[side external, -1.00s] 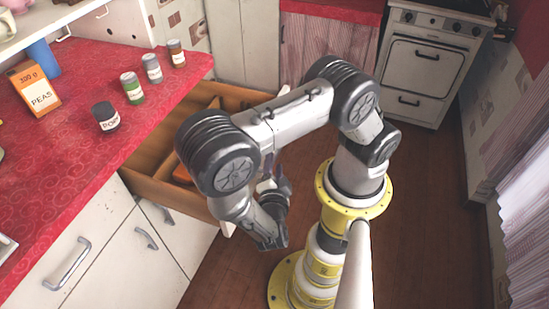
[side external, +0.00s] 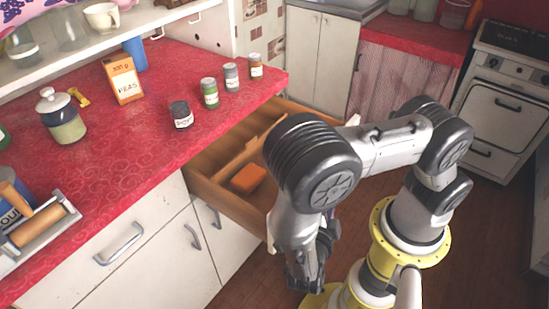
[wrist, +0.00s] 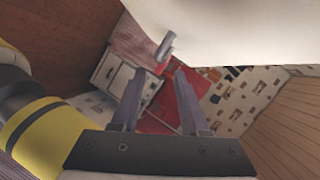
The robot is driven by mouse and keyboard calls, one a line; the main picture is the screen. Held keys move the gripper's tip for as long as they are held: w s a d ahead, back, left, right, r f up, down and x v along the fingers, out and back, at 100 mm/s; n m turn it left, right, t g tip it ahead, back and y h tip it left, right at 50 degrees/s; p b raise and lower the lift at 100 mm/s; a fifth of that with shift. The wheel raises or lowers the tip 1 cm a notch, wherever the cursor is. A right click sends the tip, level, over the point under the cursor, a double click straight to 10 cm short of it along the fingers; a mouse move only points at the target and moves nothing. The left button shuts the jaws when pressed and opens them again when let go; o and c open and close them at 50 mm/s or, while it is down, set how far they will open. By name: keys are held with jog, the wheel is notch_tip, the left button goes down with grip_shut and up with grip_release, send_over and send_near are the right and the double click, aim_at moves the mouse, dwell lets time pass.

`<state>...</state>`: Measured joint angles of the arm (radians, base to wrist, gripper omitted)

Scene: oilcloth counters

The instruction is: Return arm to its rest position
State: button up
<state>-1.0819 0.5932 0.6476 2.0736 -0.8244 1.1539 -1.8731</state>
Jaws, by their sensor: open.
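My gripper (side external: 308,272) hangs low in front of the open drawer (side external: 225,198), on the near side of my yellow column. In the side view its fingers are small and partly hidden by the wrist. In the wrist view my gripper (wrist: 159,76) shows two fingers apart with nothing between them. A white panel with a grey bar handle (wrist: 165,46) is close beyond the fingertips; it looks like the drawer's front. An orange block (side external: 248,178) lies inside the wooden drawer. My arm's elbow hides the drawer's right part.
White cupboards stand below. The stove (side external: 497,95) is at the back right. Brown floor lies around my base.

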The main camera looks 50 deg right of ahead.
jog(key=s+d+r+n+y, duration=0.1)
jog(key=r+n+y, duration=0.6)
jog(key=r+n, duration=0.5)
jog(key=s+d+r+n+t+y, duration=0.1)
jog(key=d+r+n+y, duration=0.1)
jog(key=r+n+y, duration=0.5)
notch_tip(320, 180, up, 5)
jog(key=n, duration=0.8)
jog(key=shift+n, duration=0.3)
